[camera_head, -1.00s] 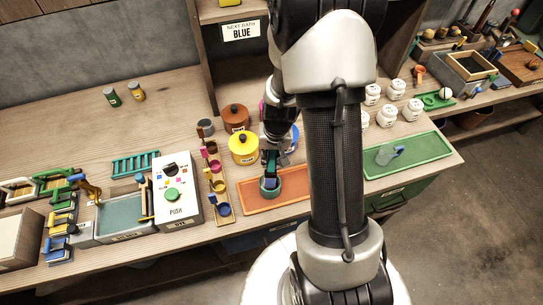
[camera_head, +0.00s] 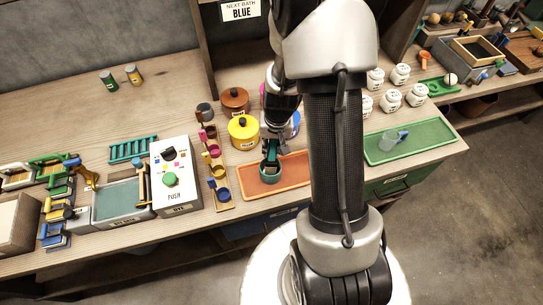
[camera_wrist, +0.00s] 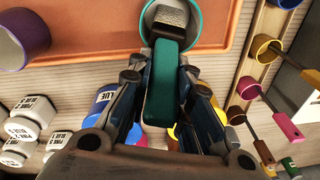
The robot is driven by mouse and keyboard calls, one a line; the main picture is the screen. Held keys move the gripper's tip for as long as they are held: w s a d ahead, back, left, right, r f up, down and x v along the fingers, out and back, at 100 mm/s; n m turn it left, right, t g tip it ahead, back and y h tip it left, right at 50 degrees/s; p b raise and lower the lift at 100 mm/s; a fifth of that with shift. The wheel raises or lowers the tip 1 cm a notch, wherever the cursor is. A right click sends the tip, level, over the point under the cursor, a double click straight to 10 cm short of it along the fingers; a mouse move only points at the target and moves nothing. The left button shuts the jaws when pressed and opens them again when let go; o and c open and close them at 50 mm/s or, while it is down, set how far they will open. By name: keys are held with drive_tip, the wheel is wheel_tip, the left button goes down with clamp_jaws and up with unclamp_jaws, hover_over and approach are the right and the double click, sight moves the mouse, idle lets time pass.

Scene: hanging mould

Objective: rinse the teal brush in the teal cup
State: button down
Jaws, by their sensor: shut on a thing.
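The teal cup (camera_head: 271,177) stands on the orange tray, left of my arm. My gripper (camera_head: 270,152) is above it, pointing down. In the wrist view my gripper (camera_wrist: 165,90) is shut on the teal brush (camera_wrist: 162,88), with a finger on each side of its handle. How deep the head sits, and the cup's contents, I cannot tell. The brush handle also shows small in the head view (camera_head: 268,160).
The orange tray (camera_head: 250,193) has a rack of small coloured cups (camera_head: 222,194) on its left. A yellow lidded pot (camera_head: 243,132) stands close behind. A white button box (camera_head: 175,178) is farther left. A green tray with a clear cup (camera_head: 430,140) lies right of my arm.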

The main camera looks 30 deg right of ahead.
drive_tip(key=shift+r+p, duration=3.5)
drive_tip(key=shift+r, duration=1.05)
drive_tip(key=shift+r+p, duration=1.6)
drive_tip(key=shift+r, duration=0.45)
drive_tip(key=shift+f, duration=0.1)
